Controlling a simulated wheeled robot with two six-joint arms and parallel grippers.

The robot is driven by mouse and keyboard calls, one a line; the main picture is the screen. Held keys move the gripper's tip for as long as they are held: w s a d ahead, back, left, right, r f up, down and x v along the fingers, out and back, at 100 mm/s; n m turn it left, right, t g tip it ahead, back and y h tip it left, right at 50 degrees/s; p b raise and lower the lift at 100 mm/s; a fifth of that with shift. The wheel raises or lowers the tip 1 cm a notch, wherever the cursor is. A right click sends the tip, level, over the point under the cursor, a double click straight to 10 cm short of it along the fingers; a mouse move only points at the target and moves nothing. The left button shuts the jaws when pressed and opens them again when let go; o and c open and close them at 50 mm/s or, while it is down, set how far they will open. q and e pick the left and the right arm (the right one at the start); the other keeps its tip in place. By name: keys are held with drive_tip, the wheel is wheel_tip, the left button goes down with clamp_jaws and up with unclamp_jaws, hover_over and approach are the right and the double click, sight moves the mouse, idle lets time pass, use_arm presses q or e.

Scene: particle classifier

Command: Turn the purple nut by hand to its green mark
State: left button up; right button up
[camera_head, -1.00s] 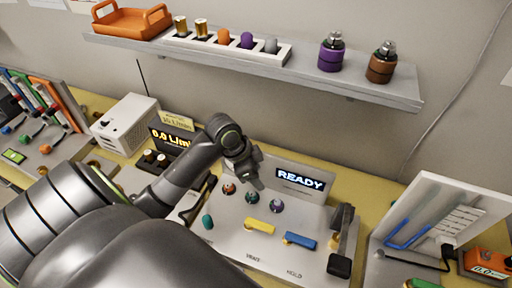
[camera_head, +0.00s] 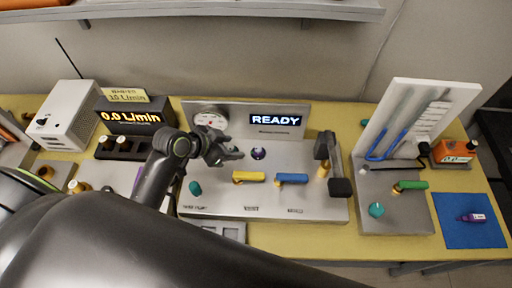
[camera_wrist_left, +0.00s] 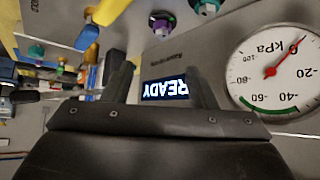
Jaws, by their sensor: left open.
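The purple nut (camera_head: 258,153) sits on the grey panel under the READY display (camera_head: 275,120). Its green mark is too small to make out in the head view. My left gripper (camera_head: 228,157) is open and empty, just left of the purple nut and apart from it. The gripper hides the panel spots beside the nut. In the left wrist view, the open fingers (camera_wrist_left: 162,88) frame the upside-down READY display.
A dial gauge (camera_head: 210,121) stands behind my gripper. A yellow handle (camera_head: 248,177), a blue handle (camera_head: 291,179) and a teal knob (camera_head: 195,188) are on the panel. A dark lever clamp (camera_head: 335,165) stands at its right. The shelf (camera_head: 230,10) hangs above.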

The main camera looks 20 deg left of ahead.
sight(258, 149)
use_arm(q)
drive_tip(key=p+x, duration=0.1)
drive_tip(key=x, duration=0.5)
drive_tip(key=shift+w+a+f, duration=0.1)
drive_tip(key=shift+a+f, duration=0.05)
drive_tip(key=shift+f, duration=0.1)
drive_tip(key=x, duration=0.4)
drive_tip(key=shift+w+d+f, duration=0.2)
drive_tip(key=shift+x, duration=1.05)
use_arm(e)
drive_tip(key=shift+s+a+r, duration=0.15)
drive_tip(key=shift+a+r, duration=0.1)
drive_tip(key=shift+r, duration=0.25)
drive_tip(key=shift+s+a+r, duration=0.15)
drive_tip(key=shift+a+r, duration=0.05)
drive_tip(key=shift+r, duration=0.25)
